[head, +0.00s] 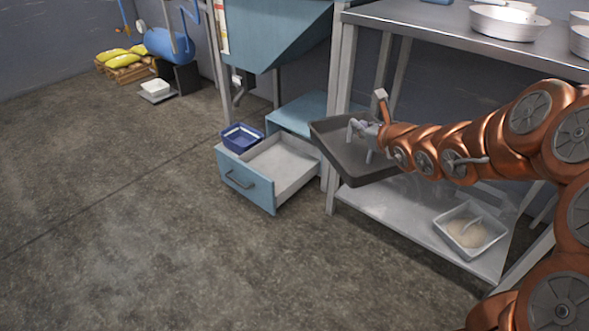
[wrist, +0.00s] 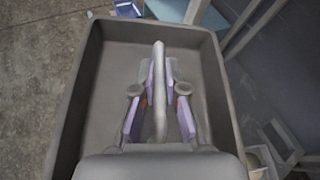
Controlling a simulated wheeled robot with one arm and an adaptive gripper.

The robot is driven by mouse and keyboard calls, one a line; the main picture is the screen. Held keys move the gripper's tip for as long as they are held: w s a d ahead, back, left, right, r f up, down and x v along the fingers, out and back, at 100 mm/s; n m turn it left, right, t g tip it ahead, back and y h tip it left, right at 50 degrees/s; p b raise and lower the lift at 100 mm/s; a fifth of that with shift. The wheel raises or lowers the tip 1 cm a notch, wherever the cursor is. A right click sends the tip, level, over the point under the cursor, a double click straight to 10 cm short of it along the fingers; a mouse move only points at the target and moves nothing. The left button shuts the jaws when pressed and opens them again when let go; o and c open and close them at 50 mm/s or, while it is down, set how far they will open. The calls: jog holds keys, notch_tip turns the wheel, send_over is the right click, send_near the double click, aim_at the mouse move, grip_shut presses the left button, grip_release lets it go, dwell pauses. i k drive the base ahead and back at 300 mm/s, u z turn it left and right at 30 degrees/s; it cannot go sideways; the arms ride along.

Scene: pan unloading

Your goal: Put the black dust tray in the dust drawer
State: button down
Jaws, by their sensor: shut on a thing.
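The black dust tray (head: 340,158) is a wide, shallow, dark grey pan held in the air beside the shelf unit. It fills most of the wrist view (wrist: 75,110). My gripper (head: 366,138) reaches into the tray. In the wrist view its fingers (wrist: 158,108) stand on both sides of a grey bar handle running along the tray's middle, shut on it. The dust drawer (head: 258,194) is pulled open, with a blue front, a bar handle and a pale inside. It lies left of the tray and lower. The tray is apart from it.
A small dark blue bin (head: 241,138) sits at the drawer's left side, taking up part of its space. The metal shelf unit (head: 336,100) stands close by the tray, with a white container (head: 470,231) on its lower shelf. Open floor lies left of the drawer.

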aim_at(271, 175)
jog(key=z, duration=0.1)
jog(key=k, duration=0.35)
jog(key=u, duration=1.35)
jog(key=i, duration=0.8)
jog(key=u, duration=0.65)
jog(key=i, duration=1.15)
jog(key=z, duration=1.25)
jog(key=i, duration=0.55)
jog(key=z, duration=0.7)
jog(key=i, duration=0.5)
jog(key=u, duration=0.05)
